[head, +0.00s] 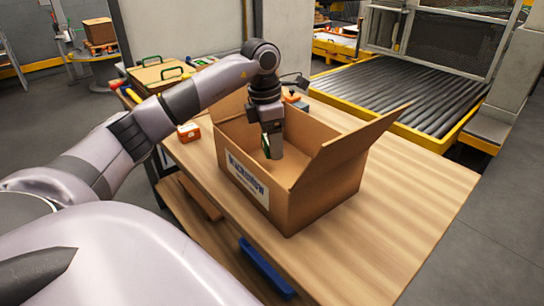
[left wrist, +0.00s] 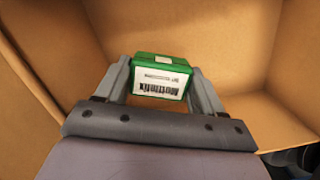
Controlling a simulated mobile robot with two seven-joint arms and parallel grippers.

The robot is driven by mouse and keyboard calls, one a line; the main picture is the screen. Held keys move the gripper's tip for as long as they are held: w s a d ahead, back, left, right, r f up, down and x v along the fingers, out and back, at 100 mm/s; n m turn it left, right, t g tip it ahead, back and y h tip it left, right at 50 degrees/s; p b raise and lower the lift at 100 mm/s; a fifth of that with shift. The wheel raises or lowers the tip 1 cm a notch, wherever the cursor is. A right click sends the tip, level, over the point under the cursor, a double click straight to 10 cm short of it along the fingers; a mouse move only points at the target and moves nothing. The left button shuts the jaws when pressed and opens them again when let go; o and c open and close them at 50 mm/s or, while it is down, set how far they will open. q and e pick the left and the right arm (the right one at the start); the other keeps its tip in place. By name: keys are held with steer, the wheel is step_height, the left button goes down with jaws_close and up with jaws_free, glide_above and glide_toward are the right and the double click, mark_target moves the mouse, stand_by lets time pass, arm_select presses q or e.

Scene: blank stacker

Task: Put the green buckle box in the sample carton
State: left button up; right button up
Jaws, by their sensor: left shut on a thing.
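The green buckle box (left wrist: 162,75), green with a white printed label, is between the fingers of my left gripper (left wrist: 163,85), which is shut on it. In the left wrist view the cardboard walls of the sample carton (left wrist: 240,40) surround the gripper and the box. In the head view the open carton (head: 315,190) stands on the wooden table with its flaps up. I cannot tell whether the box touches the carton floor. My right gripper is not in view.
The wooden table (head: 420,200) is bare to the right of the carton. A small orange box (head: 189,132) sits left of the carton, near the table's edge. A blue item (head: 265,268) lies below the tabletop. A roller conveyor (head: 400,95) stands behind.

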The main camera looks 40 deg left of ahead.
mark_target(272, 167)
arm_select(q)
steer(key=shift+f, duration=2.15)
steer(key=shift+f, duration=0.1)
steer(key=o, duration=1.3)
steer(key=shift+f, duration=0.1)
steer(key=shift+c, duration=0.2)
steer(key=r, duration=0.8)
steer(key=s+r, duration=0.1)
steer(key=r, duration=0.3)
steer(key=shift+s+a+r+p, duration=0.1)
steer(key=shift+a+r+p, duration=0.05)
steer(key=shift+a+p, duration=0.25)
